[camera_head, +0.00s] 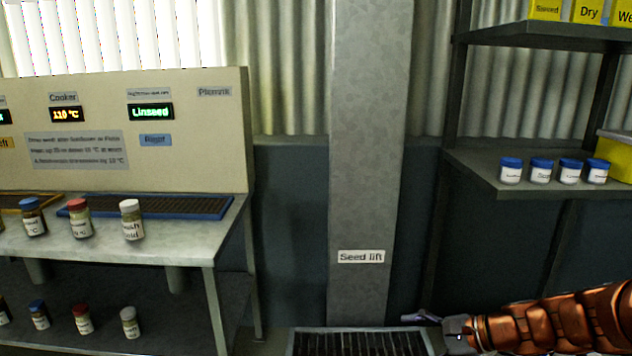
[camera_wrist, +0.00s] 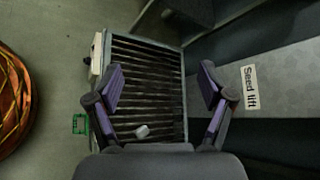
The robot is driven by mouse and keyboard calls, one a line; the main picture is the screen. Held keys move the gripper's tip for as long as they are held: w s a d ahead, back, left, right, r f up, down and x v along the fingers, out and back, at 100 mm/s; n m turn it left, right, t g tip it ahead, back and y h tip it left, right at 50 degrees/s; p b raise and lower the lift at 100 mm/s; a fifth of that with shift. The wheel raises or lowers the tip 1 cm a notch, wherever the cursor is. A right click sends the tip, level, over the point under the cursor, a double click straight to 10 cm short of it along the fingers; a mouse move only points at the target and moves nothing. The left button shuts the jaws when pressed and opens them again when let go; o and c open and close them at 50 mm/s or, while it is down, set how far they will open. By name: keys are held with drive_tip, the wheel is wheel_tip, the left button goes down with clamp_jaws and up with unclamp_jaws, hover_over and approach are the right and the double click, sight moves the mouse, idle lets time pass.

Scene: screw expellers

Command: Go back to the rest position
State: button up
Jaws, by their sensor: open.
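My gripper (camera_head: 424,318) is at the lower right of the head view, at the end of my copper-coloured arm. In the wrist view my gripper (camera_wrist: 160,84) has its two purple-padded fingers spread wide, with nothing between them. Below it lies the slatted floor grate (camera_wrist: 150,80), which also shows at the bottom of the head view (camera_head: 358,343). A small pale object (camera_wrist: 142,131) appears over the grate; I cannot tell what it is. The grey column (camera_head: 368,130) behind the grate bears a "Seed lift" label (camera_head: 361,256).
A bench (camera_head: 180,235) at left holds several capped jars, with more on its lower shelf. Its panel (camera_head: 190,90) reads "110 °C" and "Linseed". A dark rack (camera_head: 480,175) at right holds several blue-lidded jars and yellow boxes. A green item (camera_wrist: 80,124) lies beside the grate.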

drive_tip(key=s+a+r+n+g+h+p, duration=0.25)
drive_tip(key=s+a+r+n+p, duration=0.2)
drive_tip(key=s+r, duration=0.25)
drive_tip(key=s+a+r+n+g+h+p, duration=0.1)
drive_tip(key=s+a+r+n+g+p, duration=0.25)
drive_tip(key=s+a+r+p, duration=0.3)
drive_tip(key=s+d+r+n+h+p, duration=0.3)
drive_tip(key=s+d+r+p, duration=0.1)
drive_tip(key=s+r+p, duration=0.2)
drive_tip(key=s+d+r+n+g+h+p, duration=0.1)
drive_tip(key=s+d+r+n+h+p, duration=0.2)
drive_tip(key=s+r+p, duration=0.4)
drive_tip(key=s+d+h, duration=0.1)
drive_tip(key=s+d, duration=0.1)
drive_tip(key=s, duration=0.2)
drive_tip(key=shift+r+n, duration=0.35)
drive_tip(key=shift+n, duration=0.05)
